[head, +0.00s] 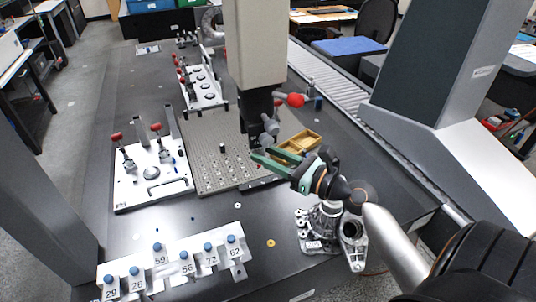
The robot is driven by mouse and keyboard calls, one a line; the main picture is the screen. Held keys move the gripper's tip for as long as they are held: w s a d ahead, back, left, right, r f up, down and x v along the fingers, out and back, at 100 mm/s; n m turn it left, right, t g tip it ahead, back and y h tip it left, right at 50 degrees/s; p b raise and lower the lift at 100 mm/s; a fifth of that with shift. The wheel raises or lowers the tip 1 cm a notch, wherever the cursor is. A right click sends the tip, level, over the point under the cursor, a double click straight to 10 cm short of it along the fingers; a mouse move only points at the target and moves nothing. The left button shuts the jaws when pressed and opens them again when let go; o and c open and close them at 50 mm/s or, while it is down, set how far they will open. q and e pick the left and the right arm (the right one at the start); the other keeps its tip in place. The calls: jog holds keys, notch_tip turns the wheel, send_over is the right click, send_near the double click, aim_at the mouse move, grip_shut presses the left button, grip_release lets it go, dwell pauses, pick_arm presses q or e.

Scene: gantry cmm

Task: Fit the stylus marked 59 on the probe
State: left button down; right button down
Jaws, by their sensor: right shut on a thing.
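The rack of styli (175,277) is at the lower left, with blue-topped pieces above number labels. The dark probe head (258,108) hangs from the pale column at the centre, above the grey perforated plate. My right gripper (262,156), with green fingers, is just below the probe head. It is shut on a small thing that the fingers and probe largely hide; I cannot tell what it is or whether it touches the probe. My left gripper is not in view.
A lever with a red ball (295,100) sticks out beside the probe head. A wooden tray (304,141) lies right of the plate. A metal casting (322,225) stands below my right arm. A white clamp fixture (151,176) is at left.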

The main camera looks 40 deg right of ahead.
jog(key=shift+r, duration=0.2)
dwell(0.3)
jog(key=shift+f, duration=0.1)
dwell(0.3)
jog(key=shift+c, duration=2.3)
grip_release()
jog(key=b+v, duration=0.3)
jog(key=v, duration=0.9)
jog(key=shift+s+d, duration=0.15)
jog(key=shift+s, duration=0.05)
